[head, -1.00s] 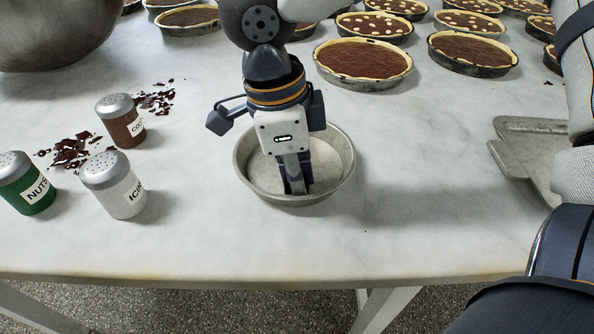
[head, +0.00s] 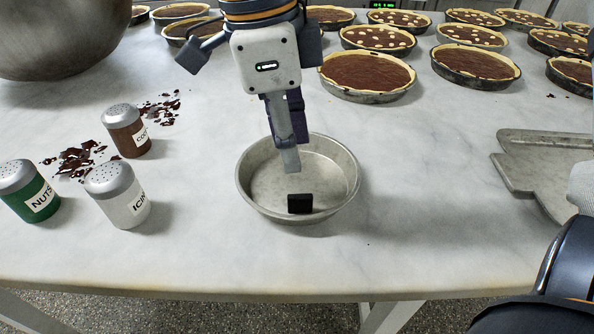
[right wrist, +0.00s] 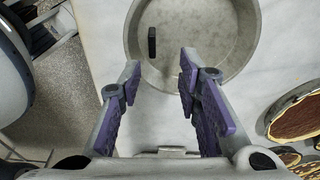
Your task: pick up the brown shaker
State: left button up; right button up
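The brown shaker (head: 127,135) with a grey perforated lid stands upright on the marble table at the left, its label partly readable. My right gripper (head: 287,160) is above the round metal pan (head: 247,190), to the right of the shaker and well apart from it. In the right wrist view my right gripper (right wrist: 160,72) has its fingers apart with nothing between them. A small black block (head: 300,203) lies in the pan; it also shows in the right wrist view (right wrist: 152,42). My left gripper is not in view.
A white shaker (head: 122,200) and a green shaker (head: 32,195) stand near the brown one, with chocolate shavings (head: 78,158) between them. A large metal bowl (head: 60,40) is at back left. Several filled tarts (head: 368,75) fill the back right. A metal tray (head: 515,165) lies right.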

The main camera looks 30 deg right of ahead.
aim_at(124, 124)
jog(key=k+j, duration=0.7)
jog(key=k, duration=0.15)
